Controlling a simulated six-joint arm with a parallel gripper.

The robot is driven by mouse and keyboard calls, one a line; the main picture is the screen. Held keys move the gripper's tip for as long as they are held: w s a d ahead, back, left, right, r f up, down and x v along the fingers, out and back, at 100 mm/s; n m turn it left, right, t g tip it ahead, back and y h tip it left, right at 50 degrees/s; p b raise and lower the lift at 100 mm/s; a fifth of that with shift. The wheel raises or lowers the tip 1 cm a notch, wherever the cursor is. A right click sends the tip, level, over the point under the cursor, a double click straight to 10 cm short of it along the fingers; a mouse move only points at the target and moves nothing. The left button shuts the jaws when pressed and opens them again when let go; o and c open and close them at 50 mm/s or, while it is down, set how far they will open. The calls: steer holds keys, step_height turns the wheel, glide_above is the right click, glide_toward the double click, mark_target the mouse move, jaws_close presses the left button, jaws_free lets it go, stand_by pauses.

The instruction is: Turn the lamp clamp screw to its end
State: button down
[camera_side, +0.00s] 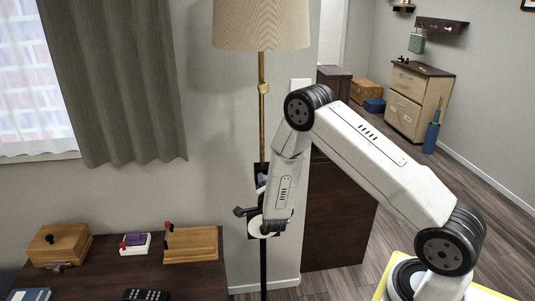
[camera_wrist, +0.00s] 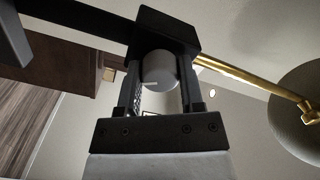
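The floor lamp has a beige shade (camera_side: 261,25) on a brass pole (camera_side: 262,125) in the side view. Its black clamp block (camera_wrist: 166,28) fills the top middle of the wrist view. The clamp screw's round pale grey knob (camera_wrist: 160,69) sticks out of the block toward the camera, with a short white mark on its face. My gripper (camera_wrist: 161,78) has one black finger on each side of the knob, and the fingers appear to touch it. In the side view, my gripper is at the clamp on the pole, largely hidden among dark parts and by my arm.
A dark table (camera_side: 195,279) at the lower left carries wooden boxes (camera_side: 191,244), a purple-and-white item (camera_side: 135,243) and a remote (camera_side: 146,295). A dark brown cabinet panel (camera_side: 336,220) stands right of the lamp. The wall is close behind the pole.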

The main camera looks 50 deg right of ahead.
steer(key=shift+n, duration=0.3)
steer(key=n, duration=1)
steer(key=shift+n, duration=0.3)
steer(key=n, duration=0.5)
steer(key=shift+f, duration=0.1)
steer(key=n, duration=0.5)
steer(key=shift+n, duration=0.3)
steer(key=shift+c, duration=1.1)
jaws_free()
